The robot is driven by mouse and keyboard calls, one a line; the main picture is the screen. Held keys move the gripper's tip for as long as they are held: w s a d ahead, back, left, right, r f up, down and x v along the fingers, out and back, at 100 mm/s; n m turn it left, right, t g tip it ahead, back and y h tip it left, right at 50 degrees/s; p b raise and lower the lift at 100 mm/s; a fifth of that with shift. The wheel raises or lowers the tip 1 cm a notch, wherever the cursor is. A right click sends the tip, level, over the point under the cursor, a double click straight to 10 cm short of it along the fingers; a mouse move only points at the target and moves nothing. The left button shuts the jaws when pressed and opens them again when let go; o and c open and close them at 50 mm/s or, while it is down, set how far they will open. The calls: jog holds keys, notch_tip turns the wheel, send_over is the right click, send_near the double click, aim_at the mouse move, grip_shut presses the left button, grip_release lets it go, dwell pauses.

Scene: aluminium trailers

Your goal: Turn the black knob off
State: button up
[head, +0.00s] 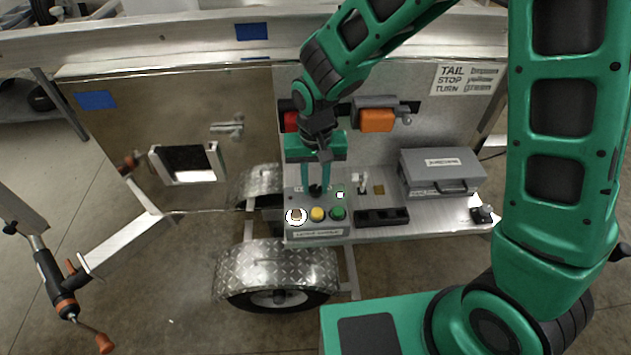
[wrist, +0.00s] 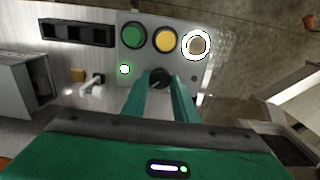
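The black knob (wrist: 159,77) sits on the grey control box (head: 294,202), behind its row of round buttons. My gripper (head: 316,186) points down at the box. Its two green fingers stand apart, one on each side of the knob, as the wrist view shows. The fingers look open around the knob, and firm contact cannot be made out. The knob's pointer direction is partly hidden by the fingers.
Beside the knob are a green button (wrist: 133,35), a yellow button (wrist: 163,39) and a white-ringed button (wrist: 196,45). A black switch strip (head: 382,217) and a grey case (head: 442,172) lie right of the box. The metal trailer panel (head: 240,115) stands behind.

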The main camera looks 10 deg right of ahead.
aim_at(316, 187)
jog(key=shift+n, duration=0.4)
jog(key=n, duration=1.2)
jog(key=shift+n, duration=0.4)
jog(key=shift+w+d+n, duration=0.1)
jog(key=shift+n, duration=1.9)
jog(key=o, duration=1.1)
jog(key=shift+n, duration=0.3)
jog(key=shift+c, duration=0.2)
notch_tip(316, 187, up, 11)
